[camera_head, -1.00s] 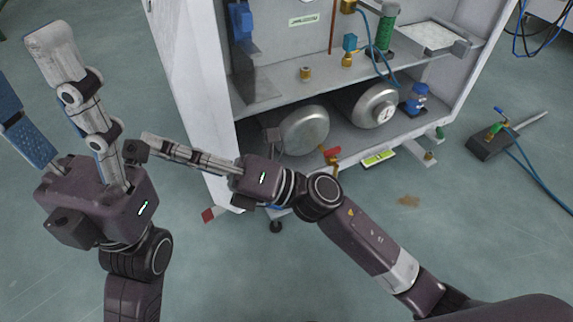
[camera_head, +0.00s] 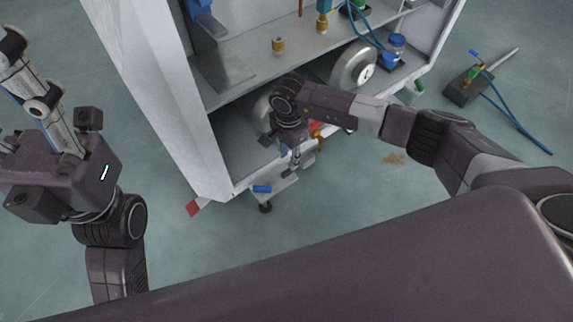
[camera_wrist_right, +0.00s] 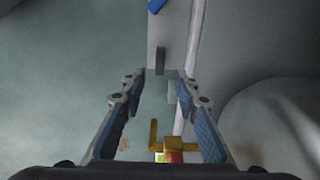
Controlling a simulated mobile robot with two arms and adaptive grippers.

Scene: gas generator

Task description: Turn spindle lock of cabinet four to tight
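The white cabinet (camera_head: 190,120) stands open in front of me, with a shelf and a lower compartment. My right gripper (camera_head: 290,165) points down at its front lower edge. In the right wrist view the right gripper (camera_wrist_right: 160,76) is open, its blue-padded fingers apart with nothing held. A small grey upright piece (camera_wrist_right: 160,60) shows just beyond and between the fingertips; I cannot tell whether it is the spindle lock. A yellow fitting (camera_wrist_right: 172,145) with a bent handle lies between the finger bases in the picture. My left gripper (camera_head: 20,70) is raised at far left, away from the cabinet.
A silver cylinder (camera_head: 352,65) lies in the lower compartment; another is mostly hidden by my right arm. A dark box with a blue hose (camera_head: 468,88) is on the floor at right.

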